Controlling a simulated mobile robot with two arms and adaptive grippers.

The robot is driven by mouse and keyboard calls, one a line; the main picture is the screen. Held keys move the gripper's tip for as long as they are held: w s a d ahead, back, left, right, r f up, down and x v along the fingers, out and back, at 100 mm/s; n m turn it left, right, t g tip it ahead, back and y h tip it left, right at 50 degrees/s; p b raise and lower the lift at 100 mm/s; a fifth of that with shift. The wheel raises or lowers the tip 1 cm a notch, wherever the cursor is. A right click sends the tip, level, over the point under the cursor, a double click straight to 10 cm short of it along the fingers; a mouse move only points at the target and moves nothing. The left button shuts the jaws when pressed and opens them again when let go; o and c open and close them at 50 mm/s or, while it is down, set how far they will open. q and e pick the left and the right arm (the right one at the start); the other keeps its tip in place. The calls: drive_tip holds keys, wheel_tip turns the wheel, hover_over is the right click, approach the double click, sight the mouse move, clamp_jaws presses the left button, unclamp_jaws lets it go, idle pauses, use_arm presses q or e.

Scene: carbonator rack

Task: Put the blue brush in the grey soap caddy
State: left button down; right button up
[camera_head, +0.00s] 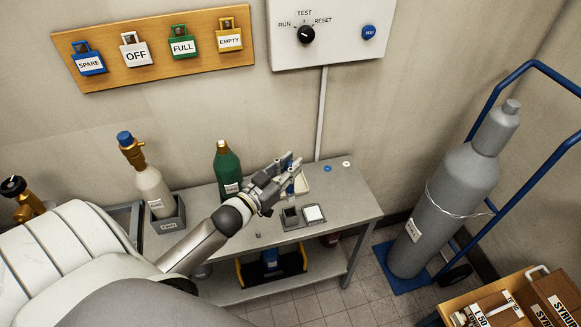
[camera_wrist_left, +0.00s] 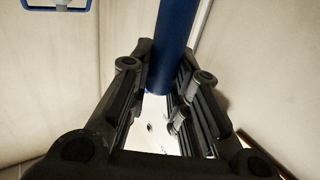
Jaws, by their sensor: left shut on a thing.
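My left gripper (camera_head: 287,166) is shut on the blue brush (camera_wrist_left: 172,45), whose blue handle stands between the fingers in the left wrist view. In the head view the brush (camera_head: 291,188) shows only as a small blue piece below the fingers, partly hidden by them. The grey soap caddy (camera_head: 290,224) sits on the bench just below and in front of the gripper. It has a dark open compartment on the left and a white block (camera_head: 313,213) on the right. The brush appears above the caddy; the gap is hard to judge. My right gripper is out of view.
A green bottle (camera_head: 227,168) stands close left of the gripper. A white bottle in a grey holder (camera_head: 168,218) is farther left. A pale dish (camera_head: 302,184) lies behind the caddy. Small blue and white rings lie on the bench's right end (camera_head: 355,195), which is mostly clear.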

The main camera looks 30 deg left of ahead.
sight(288, 192)
use_arm(q)
drive_tip(key=shift+a+f+b, duration=0.1)
drive_tip(key=shift+f+b, duration=0.35)
drive_tip(key=shift+f, duration=0.2)
wheel_tip(288, 192, down, 6)
drive_tip(key=b, duration=0.5)
drive_tip(key=shift+f, duration=0.25)
wheel_tip(288, 192, down, 2)
drive_tip(key=shift+f+b, duration=0.15)
drive_tip(key=shift+b, duration=0.65)
drive_tip(key=shift+f, duration=0.35)
